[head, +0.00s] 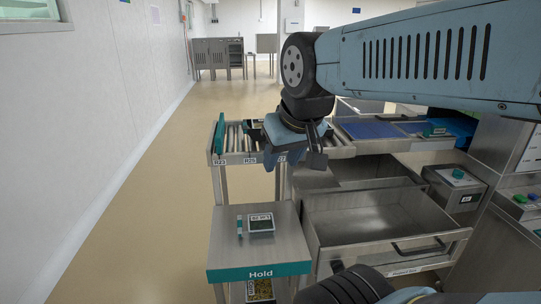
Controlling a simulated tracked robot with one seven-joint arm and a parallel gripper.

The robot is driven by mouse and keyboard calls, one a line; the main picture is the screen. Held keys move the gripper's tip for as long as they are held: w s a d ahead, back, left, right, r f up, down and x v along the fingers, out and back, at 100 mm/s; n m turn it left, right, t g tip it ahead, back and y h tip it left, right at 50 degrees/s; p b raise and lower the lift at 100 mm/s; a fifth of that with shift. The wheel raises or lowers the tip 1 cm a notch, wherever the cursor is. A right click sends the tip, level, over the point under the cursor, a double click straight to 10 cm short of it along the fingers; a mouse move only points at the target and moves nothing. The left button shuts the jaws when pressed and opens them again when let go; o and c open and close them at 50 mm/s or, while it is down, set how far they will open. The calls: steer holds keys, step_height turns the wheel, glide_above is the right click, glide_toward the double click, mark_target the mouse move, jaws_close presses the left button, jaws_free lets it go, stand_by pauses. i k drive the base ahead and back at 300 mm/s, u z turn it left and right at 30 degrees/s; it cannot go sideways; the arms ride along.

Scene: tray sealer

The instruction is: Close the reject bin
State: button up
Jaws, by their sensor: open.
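The reject bin (318,222) is a steel drawer pulled out toward me at the lower right of centre, and its inside looks empty. Its front panel carries a dark bar handle (420,248) and a small label that is too small to read surely. My gripper (318,150) hangs above and behind the drawer's left rear, near the roller conveyor. It is open, with nothing seen between its dark fingers, and it is apart from the handle. My blue arm reaches in from the upper right.
A steel stand marked Hold (284,240) is left of the drawer, with a small tray (261,223) on it. A roller conveyor (236,138) lies behind. The floor at left is clear.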

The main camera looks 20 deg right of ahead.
mark_target(394, 234)
steer(key=z, duration=1.65)
steer(key=k, duration=0.95)
steer(key=i, duration=0.95)
steer(key=u, duration=0.05)
